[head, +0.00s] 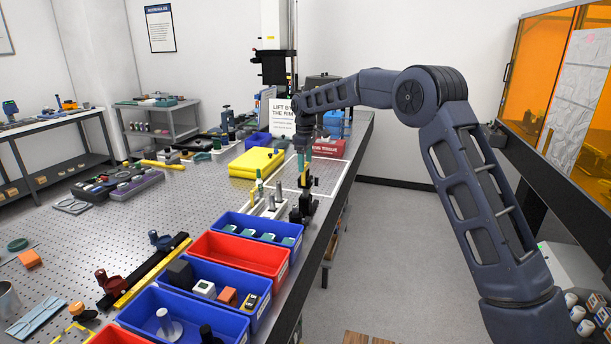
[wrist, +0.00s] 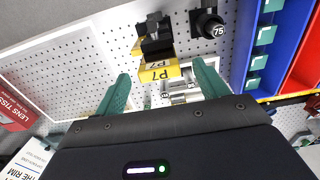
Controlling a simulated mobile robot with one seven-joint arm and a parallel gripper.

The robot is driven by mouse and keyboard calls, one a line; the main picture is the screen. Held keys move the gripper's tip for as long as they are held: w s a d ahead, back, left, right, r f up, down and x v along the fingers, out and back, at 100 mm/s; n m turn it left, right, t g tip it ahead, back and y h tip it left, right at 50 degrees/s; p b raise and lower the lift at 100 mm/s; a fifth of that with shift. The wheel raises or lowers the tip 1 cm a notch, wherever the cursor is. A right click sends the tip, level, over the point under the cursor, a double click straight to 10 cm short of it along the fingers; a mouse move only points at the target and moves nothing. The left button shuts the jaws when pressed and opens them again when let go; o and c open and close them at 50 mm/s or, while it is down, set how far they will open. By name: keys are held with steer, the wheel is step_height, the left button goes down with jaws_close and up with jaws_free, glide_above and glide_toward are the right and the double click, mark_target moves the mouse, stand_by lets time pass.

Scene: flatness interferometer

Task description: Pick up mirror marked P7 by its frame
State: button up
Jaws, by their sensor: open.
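The mirror marked P7 is a small black mount (wrist: 155,38) with a yellow tag reading P7 (wrist: 158,72). In the wrist view it stands on the perforated table just beyond my fingertips, roughly centred between them. My gripper (wrist: 162,72) is open, with one teal finger on each side of the tag and nothing held. In the head view my gripper (head: 304,156) points down above the table's right side, over a small mount with a yellow patch (head: 308,182). I cannot tell whether the fingers touch the frame. The mirror's face is not visible.
A black mount tagged 75 (wrist: 208,24) stands close to the right of P7. A blue bin (head: 262,222) and a red bin (head: 240,252) lie nearer along the table edge. A yellow stack (head: 257,162) and a red tissue box (head: 326,149) stand close by.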

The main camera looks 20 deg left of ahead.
mark_target(305, 172)
steer(key=shift+f, duration=2.65)
steer(key=c, duration=1.1)
